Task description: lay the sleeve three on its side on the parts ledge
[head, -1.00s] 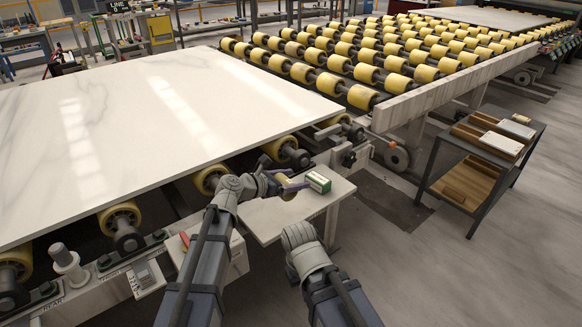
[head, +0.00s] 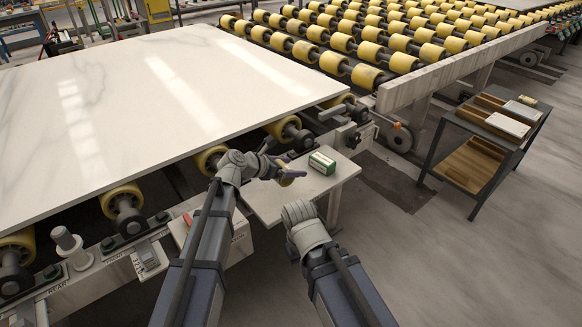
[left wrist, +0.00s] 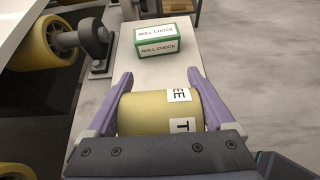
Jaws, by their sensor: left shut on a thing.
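Sleeve three is a yellow cylinder (left wrist: 145,113) with white labels, partly legible, in the left wrist view. It sits between the two purple fingers of my left gripper (left wrist: 155,98), shut on it, its long axis running across from finger to finger. In the head view my left gripper (head: 287,172) and a bit of the yellow sleeve (head: 286,181) are over the pale parts ledge (head: 262,205). I cannot tell whether the sleeve touches the ledge. The ledge also shows in the left wrist view (left wrist: 120,78). My right arm is at lower centre; its fingers are not visible.
A green-and-white roll chock box (head: 322,163) stands on the ledge beyond the sleeve. The stone slab (head: 150,100) and yellow rollers (head: 124,202) border the ledge on the left. A dark cart (head: 480,150) stands at the right. Bare floor lies between.

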